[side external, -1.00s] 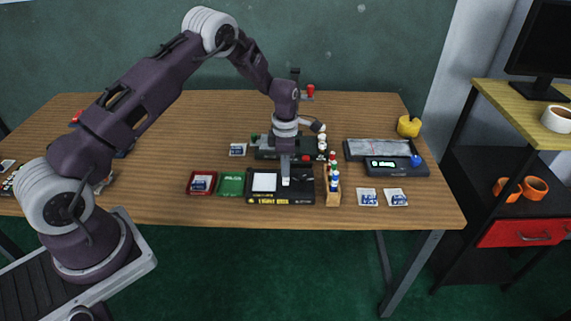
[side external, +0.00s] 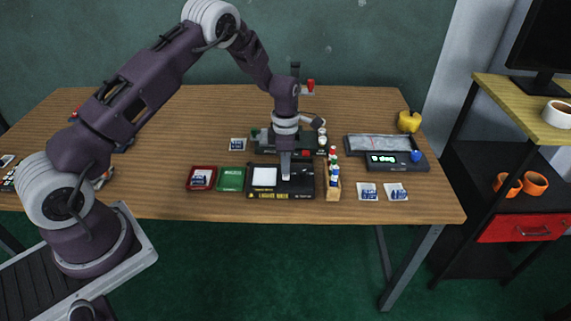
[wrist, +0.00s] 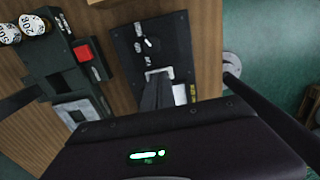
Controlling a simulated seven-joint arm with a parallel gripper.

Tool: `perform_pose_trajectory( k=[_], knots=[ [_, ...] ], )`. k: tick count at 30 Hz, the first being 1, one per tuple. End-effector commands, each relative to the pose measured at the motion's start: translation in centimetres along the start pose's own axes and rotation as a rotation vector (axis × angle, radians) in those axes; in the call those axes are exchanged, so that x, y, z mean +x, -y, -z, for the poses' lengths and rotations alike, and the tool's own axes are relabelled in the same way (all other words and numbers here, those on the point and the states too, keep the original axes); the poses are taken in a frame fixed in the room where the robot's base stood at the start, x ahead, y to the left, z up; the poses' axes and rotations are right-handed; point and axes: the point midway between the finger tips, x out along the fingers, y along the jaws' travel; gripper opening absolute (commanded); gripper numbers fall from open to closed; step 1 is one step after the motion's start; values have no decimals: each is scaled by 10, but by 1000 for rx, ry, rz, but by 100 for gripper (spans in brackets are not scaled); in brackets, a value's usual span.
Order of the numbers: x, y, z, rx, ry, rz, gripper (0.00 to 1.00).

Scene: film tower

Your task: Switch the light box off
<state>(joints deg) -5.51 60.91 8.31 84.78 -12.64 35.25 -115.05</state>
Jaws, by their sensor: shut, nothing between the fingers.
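The light box (side external: 264,191) is a black case with a white panel (side external: 264,177) on its left part and a yellow label on its front. In the wrist view the black case (wrist: 128,40) shows a small knob (wrist: 151,44) and a pale switch plate (wrist: 165,74). My gripper (side external: 285,177) is shut and empty, pointing down over the right part of the case. In the wrist view my fingertips (wrist: 158,82) are at the switch plate and hide most of it. I cannot tell whether they touch it or which way the switch is set.
A red tray (side external: 190,187) and a green tray (side external: 231,184) lie left of the box. A wooden rack of small bottles (side external: 333,190) stands close on its right. A dark device with a red button (wrist: 84,52) is behind. The table's front edge is clear.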

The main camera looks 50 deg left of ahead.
Motion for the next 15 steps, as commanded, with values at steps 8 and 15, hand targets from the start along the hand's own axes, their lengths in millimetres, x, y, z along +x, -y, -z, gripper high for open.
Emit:
perform_pose_trajectory(
  k=[8,15],
  knots=[
    [-32,-1,0,0,1,-3,0],
    [-92,0,-1,1,2,-4,0]
  ],
)
